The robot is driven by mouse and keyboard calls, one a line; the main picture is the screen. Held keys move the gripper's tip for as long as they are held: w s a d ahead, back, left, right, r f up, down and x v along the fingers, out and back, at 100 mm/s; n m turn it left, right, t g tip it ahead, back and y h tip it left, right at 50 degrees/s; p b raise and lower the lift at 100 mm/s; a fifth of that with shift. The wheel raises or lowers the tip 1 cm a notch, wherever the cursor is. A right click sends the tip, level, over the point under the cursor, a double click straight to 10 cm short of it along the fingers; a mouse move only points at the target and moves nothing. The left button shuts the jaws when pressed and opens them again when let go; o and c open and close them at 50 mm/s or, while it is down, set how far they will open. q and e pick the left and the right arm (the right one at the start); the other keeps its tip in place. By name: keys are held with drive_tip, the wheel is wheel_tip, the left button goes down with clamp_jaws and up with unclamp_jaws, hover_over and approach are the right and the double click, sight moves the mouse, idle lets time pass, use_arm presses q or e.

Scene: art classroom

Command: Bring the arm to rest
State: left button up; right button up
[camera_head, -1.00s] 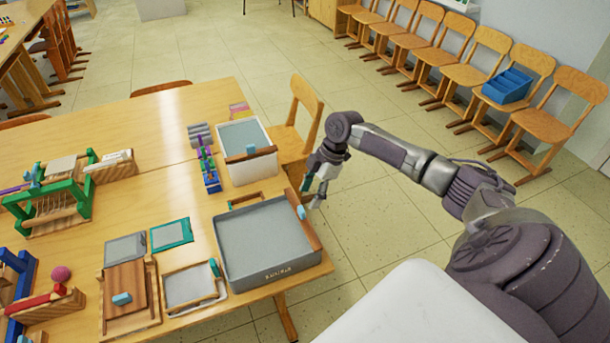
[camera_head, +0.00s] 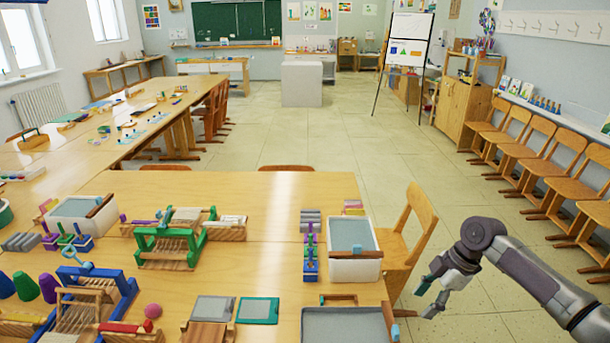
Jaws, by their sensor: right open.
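My right gripper (camera_head: 432,296) is open and empty. It hangs over the floor just right of the near table (camera_head: 255,200), apart from the grey tray and the wooden chair. My right arm (camera_head: 530,275) comes in from the lower right and bends down at the wrist. My left gripper and arm are out of the frame.
A grey tray (camera_head: 340,328) and a white bin (camera_head: 352,265) stand at the table's right edge. A wooden chair (camera_head: 412,235) stands beside it. Several chairs (camera_head: 535,150) line the right wall. The floor (camera_head: 345,150) between is clear.

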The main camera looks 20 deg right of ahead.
drive_tip(key=s+a+f+m+h, duration=0.1)
drive_tip(key=s+a+f, duration=0.5)
drive_tip(key=a, duration=0.4)
drive_tip(key=s+a+f+m, duration=0.2)
drive_tip(key=s+a+f, duration=0.45)
drive_tip(key=a, duration=0.25)
drive_tip(key=s+a+r+m+t+h, duration=0.2)
drive_tip(key=s+r+m+h, duration=0.15)
drive_tip(key=s+m, duration=0.7)
drive_tip(key=s+f+g, duration=0.1)
drive_tip(key=s+f, duration=0.2)
drive_tip(key=f, duration=2.5)
drive_tip(key=s+d+f+n+g+b, duration=0.1)
drive_tip(key=s+d+f, duration=0.2)
drive_tip(key=s+f, duration=1.1)
drive_tip(key=shift+s, duration=0.9)
